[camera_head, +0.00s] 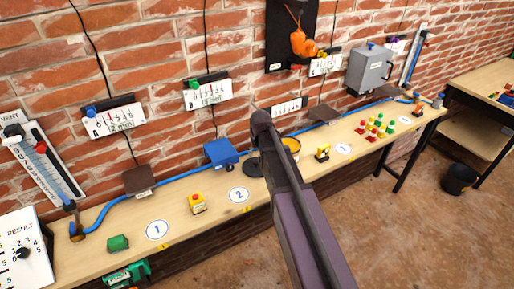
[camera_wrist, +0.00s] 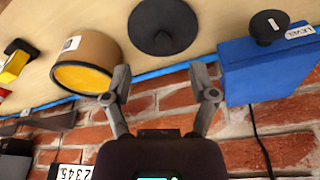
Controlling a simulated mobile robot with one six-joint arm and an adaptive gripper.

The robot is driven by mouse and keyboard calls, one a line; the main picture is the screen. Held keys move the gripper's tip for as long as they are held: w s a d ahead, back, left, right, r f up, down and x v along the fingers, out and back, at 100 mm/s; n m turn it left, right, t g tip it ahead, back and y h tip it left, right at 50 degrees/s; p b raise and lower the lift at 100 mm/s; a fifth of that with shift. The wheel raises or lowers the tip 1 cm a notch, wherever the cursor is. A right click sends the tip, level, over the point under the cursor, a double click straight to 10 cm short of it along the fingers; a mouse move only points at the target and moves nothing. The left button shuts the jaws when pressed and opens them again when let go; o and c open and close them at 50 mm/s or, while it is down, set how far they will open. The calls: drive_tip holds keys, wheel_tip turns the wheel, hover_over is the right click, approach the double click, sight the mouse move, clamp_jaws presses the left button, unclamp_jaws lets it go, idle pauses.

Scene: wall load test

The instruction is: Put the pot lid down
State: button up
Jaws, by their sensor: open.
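The pot lid, a dark round disc with a central knob, lies on the wooden bench in the wrist view (camera_wrist: 165,22). It also shows in the head view (camera_head: 251,168), partly hidden by my arm. My gripper (camera_wrist: 162,92) is open and empty, with its two fingers spread on either side below the lid in the wrist view. The fingers look apart from the lid. A brown round container with a yellow inside (camera_wrist: 88,62) stands beside the lid; in the head view it shows behind my arm (camera_head: 291,145).
A blue box (camera_wrist: 268,65) with a black knob marked LEVEL stands on the lid's other side. The wooden bench (camera_head: 190,215) holds a yellow block with a red button (camera_head: 198,203) and a green block (camera_head: 118,243). A brick wall with gauges stands behind.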

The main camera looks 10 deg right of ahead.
drive_tip(key=s+g, duration=0.2)
drive_tip(key=s, duration=2)
drive_tip(key=shift+f+n+g, duration=0.25)
drive_tip(key=shift+n+g, duration=0.05)
drive_tip(key=shift+n, duration=0.1)
idle(0.5)
